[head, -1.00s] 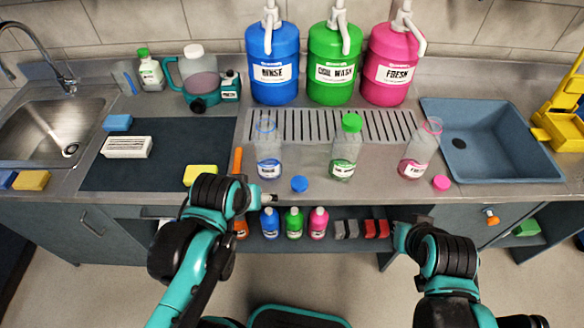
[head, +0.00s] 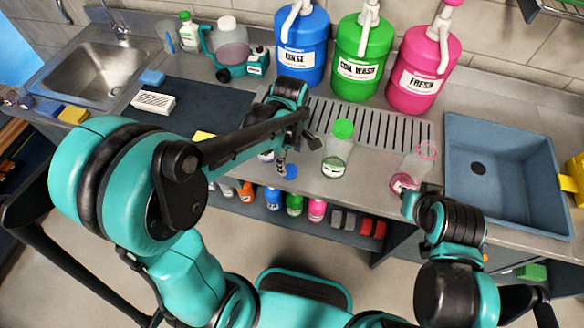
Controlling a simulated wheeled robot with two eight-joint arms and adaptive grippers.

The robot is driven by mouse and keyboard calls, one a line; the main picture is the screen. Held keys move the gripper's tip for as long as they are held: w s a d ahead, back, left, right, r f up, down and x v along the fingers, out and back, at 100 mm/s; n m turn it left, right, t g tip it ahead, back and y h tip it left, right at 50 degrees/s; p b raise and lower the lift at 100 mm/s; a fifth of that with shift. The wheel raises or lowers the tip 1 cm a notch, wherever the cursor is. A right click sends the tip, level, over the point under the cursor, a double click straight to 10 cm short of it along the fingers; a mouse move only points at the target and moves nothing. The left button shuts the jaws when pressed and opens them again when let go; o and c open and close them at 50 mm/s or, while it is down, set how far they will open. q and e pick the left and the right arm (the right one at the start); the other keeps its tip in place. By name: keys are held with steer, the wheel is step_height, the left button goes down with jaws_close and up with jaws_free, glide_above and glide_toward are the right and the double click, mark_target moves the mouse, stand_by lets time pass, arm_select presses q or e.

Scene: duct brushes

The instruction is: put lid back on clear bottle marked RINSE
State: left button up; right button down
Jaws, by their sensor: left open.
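The clear bottle marked RINSE (head: 266,156) stands on the counter, mostly hidden behind my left arm; only part of its lower body shows. The blue lid (head: 291,171) lies on the counter near the front edge, to the right of this bottle. My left gripper (head: 282,164) is open and points down just beside the blue lid, holding nothing that I can see. My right gripper (head: 408,203) is low at the counter's front edge near the pink-labelled bottle; its jaws are too small and dark to read.
A green-capped bottle (head: 338,150) and an open pink-ringed bottle (head: 411,170) stand to the right. Blue (head: 302,50), green (head: 361,60) and pink (head: 424,70) dispensers line the back. A slotted drain (head: 370,125) lies between. A blue basin (head: 510,160) is at right.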

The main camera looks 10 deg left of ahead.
mark_target(291, 171)
arm_select(q)
steer(key=shift+f+b, duration=0.5)
steer(key=shift+f, duration=0.8)
steer(key=f+b, duration=0.1)
steer(key=f, duration=0.2)
steer(key=w+f+b, duration=0.1)
steer(key=f, duration=0.1)
steer(key=shift+f+b, duration=0.1)
steer(key=shift+b, duration=0.2)
steer(key=shift+s, duration=0.1)
steer(key=c, duration=0.8)
